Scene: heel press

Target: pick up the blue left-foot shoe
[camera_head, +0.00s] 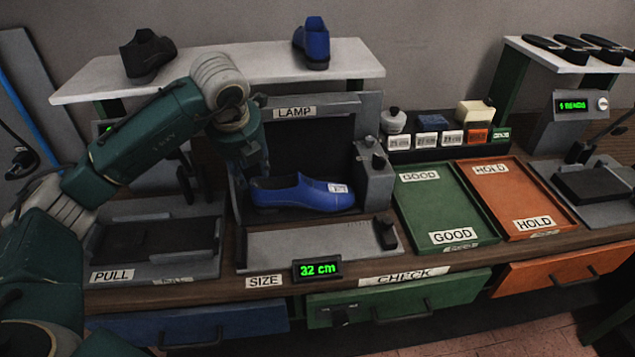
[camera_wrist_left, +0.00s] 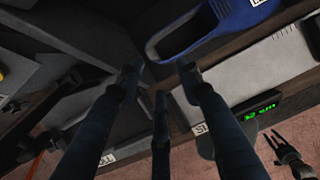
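A blue shoe (camera_head: 300,193) with a white tag lies on its side or sole in the lamp station, heel to the left. It also shows in the left wrist view (camera_wrist_left: 212,28), cut by the upper edge. A second blue shoe (camera_head: 314,44) stands on the white shelf. I cannot tell which one is the left-foot shoe. My left gripper (camera_head: 254,168) is just beside the heel end of the lower shoe. In the left wrist view its fingers (camera_wrist_left: 158,76) are spread, empty and apart from the shoe. My right gripper (camera_wrist_left: 275,142) shows small there, its fingers apart.
A black shoe (camera_head: 148,55) stands on the shelf (camera_head: 230,66). The size plate (camera_head: 310,243) and its 32 cm display (camera_head: 318,269) lie in front of the lower shoe. The green tray (camera_head: 445,203) and orange tray (camera_head: 508,200) at right are empty.

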